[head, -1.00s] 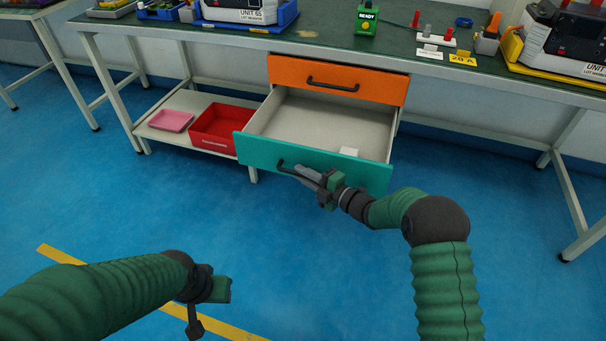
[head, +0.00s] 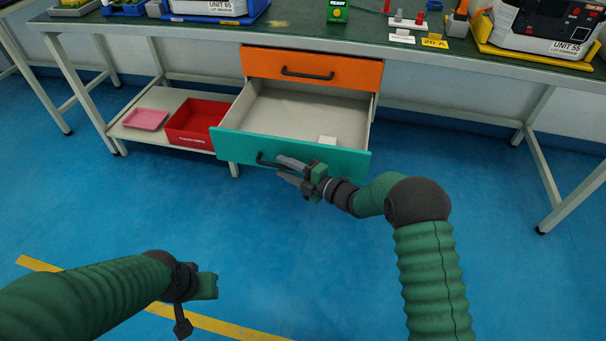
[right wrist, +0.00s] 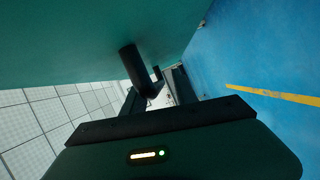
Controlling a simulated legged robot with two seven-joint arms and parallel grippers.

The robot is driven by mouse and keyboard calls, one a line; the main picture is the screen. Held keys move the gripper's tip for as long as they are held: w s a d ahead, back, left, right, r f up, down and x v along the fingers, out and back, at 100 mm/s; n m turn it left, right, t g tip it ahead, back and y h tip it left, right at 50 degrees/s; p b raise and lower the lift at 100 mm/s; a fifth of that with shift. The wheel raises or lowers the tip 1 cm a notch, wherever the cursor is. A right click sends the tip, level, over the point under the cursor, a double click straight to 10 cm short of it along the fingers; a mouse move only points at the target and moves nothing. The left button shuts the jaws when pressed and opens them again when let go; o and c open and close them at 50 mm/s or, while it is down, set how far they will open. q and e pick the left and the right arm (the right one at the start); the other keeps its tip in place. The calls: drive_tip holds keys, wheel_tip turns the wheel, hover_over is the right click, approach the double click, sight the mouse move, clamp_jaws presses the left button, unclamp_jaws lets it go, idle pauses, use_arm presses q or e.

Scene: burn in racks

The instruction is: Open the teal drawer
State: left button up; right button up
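The teal drawer (head: 235,146) is pulled well out below the orange drawer (head: 345,74), its pale inside showing. A small white item (head: 327,140) lies in it near the front. My right gripper (head: 284,170) is at the teal drawer's dark handle (head: 262,160), its two fingers spread apart and overlapping part of the handle. In the right wrist view the handle (right wrist: 138,65) shows close to the spread fingers; whether they touch it I cannot tell. My left gripper (head: 203,287) is low over the floor, away from the drawer; its fingers are not clear.
A red bin (head: 193,124) and a pink tray (head: 145,119) stand on the low shelf left of the drawer. The green bench top (head: 300,30) holds units and small parts. Blue floor in front of the drawer is clear, crossed by a yellow line (head: 225,327).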

drive_tip(key=p+v, duration=0.5)
drive_tip(key=v, duration=1)
drive_tip(key=shift+s+d, duration=0.25)
drive_tip(key=shift+s, duration=0.05)
drive_tip(key=shift+w+r, duration=0.1)
